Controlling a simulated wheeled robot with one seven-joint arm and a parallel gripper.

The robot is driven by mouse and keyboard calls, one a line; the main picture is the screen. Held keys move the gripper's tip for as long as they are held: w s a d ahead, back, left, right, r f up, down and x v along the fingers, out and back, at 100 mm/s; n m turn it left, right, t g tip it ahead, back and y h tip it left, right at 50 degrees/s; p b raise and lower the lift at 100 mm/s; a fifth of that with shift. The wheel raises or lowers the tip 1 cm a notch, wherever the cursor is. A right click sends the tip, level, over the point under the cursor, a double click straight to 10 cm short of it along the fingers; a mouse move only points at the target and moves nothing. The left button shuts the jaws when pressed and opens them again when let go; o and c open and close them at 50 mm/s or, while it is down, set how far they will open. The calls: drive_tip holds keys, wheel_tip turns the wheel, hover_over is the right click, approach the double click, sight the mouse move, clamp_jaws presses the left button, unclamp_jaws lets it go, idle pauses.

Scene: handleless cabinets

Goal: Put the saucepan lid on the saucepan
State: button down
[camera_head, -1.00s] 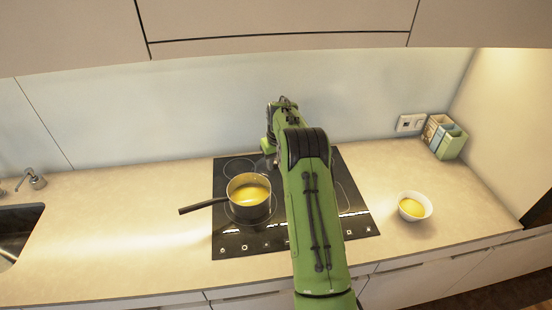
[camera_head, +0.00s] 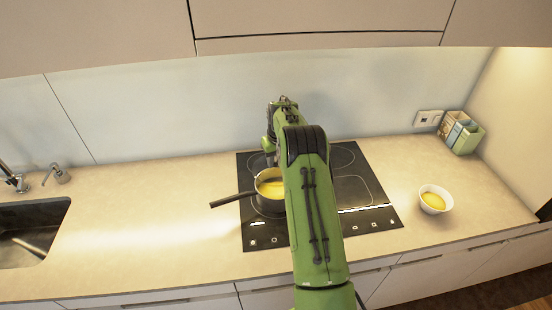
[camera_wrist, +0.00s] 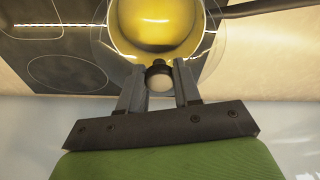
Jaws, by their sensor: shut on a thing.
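The saucepan (camera_head: 270,192) stands on the hob with yellow contents, its dark handle pointing left. My arm hides its right side in the head view. In the wrist view the saucepan (camera_wrist: 158,28) fills the top middle. The lid's clear rim shows around and over the saucepan's near edge in the wrist view. I cannot tell the gap between lid and saucepan. My gripper's fingers and the lid are not clearly visible in the head view.
The black hob (camera_head: 372,215) lies in the pale worktop (camera_head: 150,215). A white bowl (camera_head: 434,200) with yellow contents stands to its right. A box holder (camera_head: 461,132) is in the back right corner. A sink (camera_head: 30,228) is at left. Upper cabinets (camera_head: 320,22) overhang.

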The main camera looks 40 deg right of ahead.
wheel_tip(320, 180, down, 2)
drive_tip(key=shift+d+f+b, duration=0.1)
drive_tip(key=shift+d+b, duration=0.05)
drive_tip(key=shift+b, duration=0.4)
drive_tip(key=shift+f+b, duration=1.3)
drive_tip(key=shift+f, duration=0.65)
drive_tip(key=shift+f, duration=0.15)
drive_tip(key=c, duration=0.7)
unclamp_jaws()
